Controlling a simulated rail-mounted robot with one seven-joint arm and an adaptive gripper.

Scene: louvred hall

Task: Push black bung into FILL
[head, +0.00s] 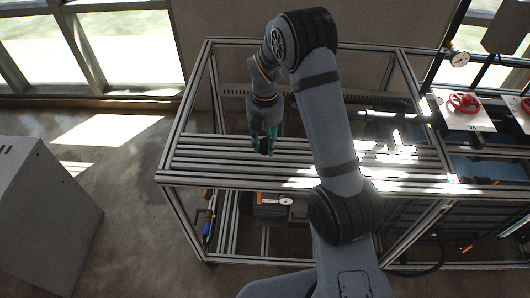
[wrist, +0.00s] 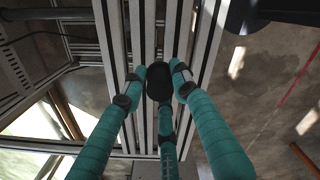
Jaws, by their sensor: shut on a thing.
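My gripper (head: 264,144) points down over the slatted metal top of the frame bench, left of its middle in the head view. In the wrist view its teal fingers (wrist: 158,77) close around the black bung (wrist: 159,84), a dark rounded piece between the fingertips. In the head view the bung (head: 264,151) is a small dark shape at the fingertips, just above or touching the slats; I cannot tell which. I cannot make out a FILL label or opening in either view.
The slatted bench top (head: 215,160) is bare around my gripper. A red valve wheel (head: 463,103) on a white plate and a gauge (head: 460,58) are at the right. Another gauge (head: 286,202) sits below the slats. A grey cabinet (head: 45,210) stands at the left.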

